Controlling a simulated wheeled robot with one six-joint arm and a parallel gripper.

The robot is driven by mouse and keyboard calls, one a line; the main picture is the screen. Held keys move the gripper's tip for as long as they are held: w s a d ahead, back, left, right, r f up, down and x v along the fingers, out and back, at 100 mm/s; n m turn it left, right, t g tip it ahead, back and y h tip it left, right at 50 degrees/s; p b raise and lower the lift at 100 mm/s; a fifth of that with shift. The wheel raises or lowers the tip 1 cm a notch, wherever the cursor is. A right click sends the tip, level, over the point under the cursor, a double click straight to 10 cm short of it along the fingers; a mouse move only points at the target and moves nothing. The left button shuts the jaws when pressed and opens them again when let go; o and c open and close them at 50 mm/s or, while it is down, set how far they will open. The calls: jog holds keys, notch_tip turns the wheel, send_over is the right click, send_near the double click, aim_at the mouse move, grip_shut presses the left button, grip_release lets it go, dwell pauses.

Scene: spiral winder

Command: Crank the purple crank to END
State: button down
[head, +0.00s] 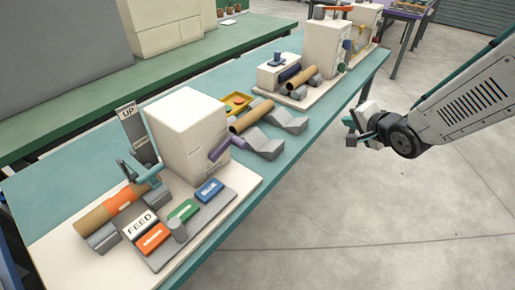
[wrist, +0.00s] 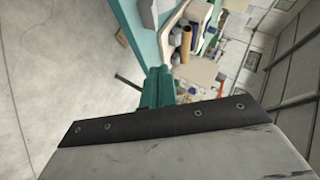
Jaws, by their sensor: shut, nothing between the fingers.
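The purple crank (head: 222,146) sticks out from the right face of a white box (head: 190,135) on the near teal table. It looks tilted, its near end lower. No END mark is readable. My gripper (head: 350,141) is off the table's right edge, over the floor, well right of the crank and not touching it. Its teal fingers (wrist: 158,86) are together in the wrist view, with nothing visible between them. I cannot make out the purple crank in the wrist view.
Beside the white box are a FEED panel (head: 141,225), green (head: 183,210) and blue (head: 209,190) labelled blocks, an UP plate (head: 135,130) and an orange-brown roll (head: 125,203). A loose tube (head: 252,115) and grey cradle lie behind. The floor (head: 350,220) right of the table is clear.

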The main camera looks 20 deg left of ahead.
jog(key=s+a+f+m+g+y, duration=0.3)
jog(key=s+a+f+y, duration=0.25)
jog(key=a+y, duration=0.2)
jog(key=s+a+f+m+g+y, duration=0.25)
jog(key=s+a+f+y, duration=0.3)
jog(key=a, duration=0.35)
jog(key=shift+m, duration=0.35)
jog(key=x, duration=0.6)
jog(key=r+x, duration=0.1)
jog(key=x, duration=0.2)
jog(key=shift+a, duration=0.2)
jog(key=shift+r, duration=0.15)
jog(key=shift+s+r+n, duration=0.2)
jog(key=shift+r+n, duration=0.45)
jog(key=shift+n, duration=0.05)
